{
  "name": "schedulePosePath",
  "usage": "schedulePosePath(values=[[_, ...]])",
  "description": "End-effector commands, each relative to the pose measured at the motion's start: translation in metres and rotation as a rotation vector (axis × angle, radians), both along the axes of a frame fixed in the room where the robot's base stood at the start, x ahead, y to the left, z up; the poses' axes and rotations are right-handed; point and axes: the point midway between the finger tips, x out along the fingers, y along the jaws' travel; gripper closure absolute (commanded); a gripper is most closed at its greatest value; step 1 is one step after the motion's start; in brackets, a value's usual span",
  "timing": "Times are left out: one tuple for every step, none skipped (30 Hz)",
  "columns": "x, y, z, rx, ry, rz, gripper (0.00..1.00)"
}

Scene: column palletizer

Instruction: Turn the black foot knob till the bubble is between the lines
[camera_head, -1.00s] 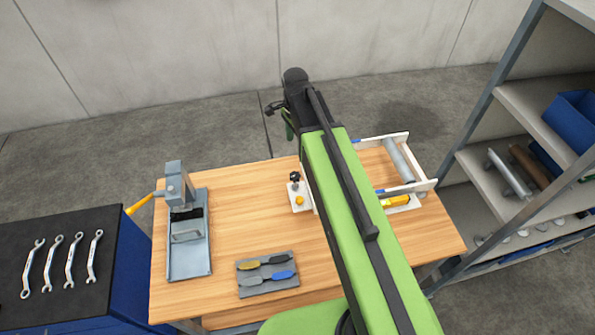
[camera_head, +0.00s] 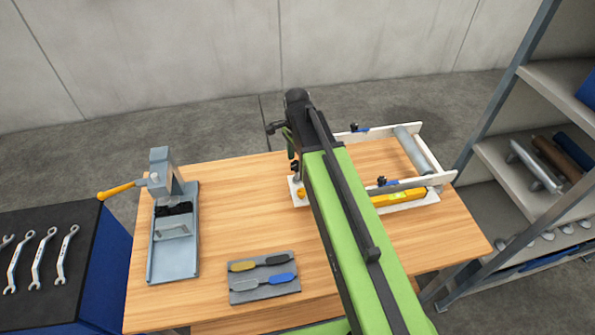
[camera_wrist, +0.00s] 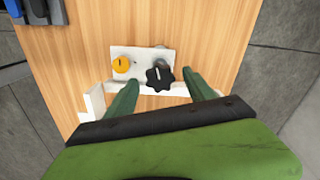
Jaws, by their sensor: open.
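The black foot knob (camera_wrist: 160,79) is a lobed star on a white plate (camera_wrist: 143,54), at the end of the white roller frame (camera_head: 433,192). In the wrist view it lies between the two green fingers of my gripper (camera_wrist: 158,86), which is open and empty; I cannot tell if they touch it. In the head view the knob (camera_head: 295,166) shows dark just below my gripper (camera_head: 289,143). A yellow level (camera_head: 398,198) lies along the frame's near side. Its bubble is too small to read. My arm hides part of the frame.
A yellow round knob (camera_wrist: 121,64) sits beside the black one. A grey lever press (camera_head: 172,232) and a grey tool mat (camera_head: 264,291) stand on the wooden table (camera_head: 228,215). Shelves (camera_head: 540,150) rise at the right. The table between press and frame is clear.

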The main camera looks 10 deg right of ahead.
Motion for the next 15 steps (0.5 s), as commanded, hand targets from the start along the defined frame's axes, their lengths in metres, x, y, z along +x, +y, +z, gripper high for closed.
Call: schedulePosePath(values=[[0.0000,0.0002,-0.0065,0.000,0.000,0.000,0.37],[0.0000,0.0002,-0.0066,0.000,0.000,0.000,0.37],[0.0000,0.0003,-0.0062,0.000,0.000,0.000,0.37],[0.0000,0.0003,-0.0056,0.000,0.000,0.000,0.37],[0.0000,0.0003,-0.0050,0.000,0.000,0.000,0.37],[0.0000,0.0004,-0.0044,0.000,0.000,0.001,0.37],[0.0000,0.0004,-0.0043,0.000,0.000,0.001,0.37],[0.0000,0.0004,-0.0042,0.000,0.000,0.001,0.37],[-0.0001,0.0005,-0.0042,0.000,0.000,0.001,0.39],[0.0000,0.0005,-0.0042,0.000,0.000,0.001,0.43],[0.0000,0.0006,-0.0042,0.000,0.000,0.001,0.47],[0.0000,0.0006,-0.0042,0.000,0.000,0.001,0.52],[0.0000,0.0006,-0.0042,0.000,0.000,0.001,0.56],[0.0000,0.0007,-0.0042,0.000,0.000,0.001,0.60],[0.0000,0.0007,-0.0042,0.000,0.000,0.001,0.65]])
